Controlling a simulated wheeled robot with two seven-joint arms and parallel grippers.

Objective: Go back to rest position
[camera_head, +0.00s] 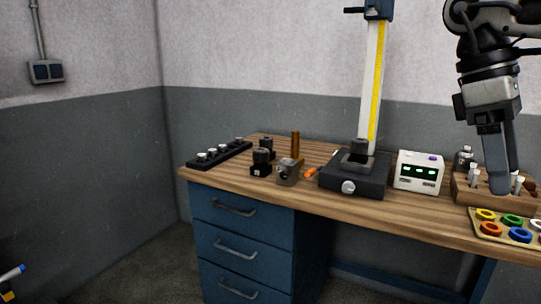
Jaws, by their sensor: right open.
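My right gripper (500,185) hangs down at the right of the head view, its grey fingers pointing at the bench. It overlaps the wooden tool block in the picture, and I cannot tell whether it touches anything there. It is open, and I see nothing held in it. My left gripper is not in view.
The wooden bench (240,178) has blue drawers (235,240). On it stand a black rack (220,154), several small fixtures, a height gauge (354,181), a white display box (419,172), a wooden block (465,192) and a tray of coloured rings (480,227).

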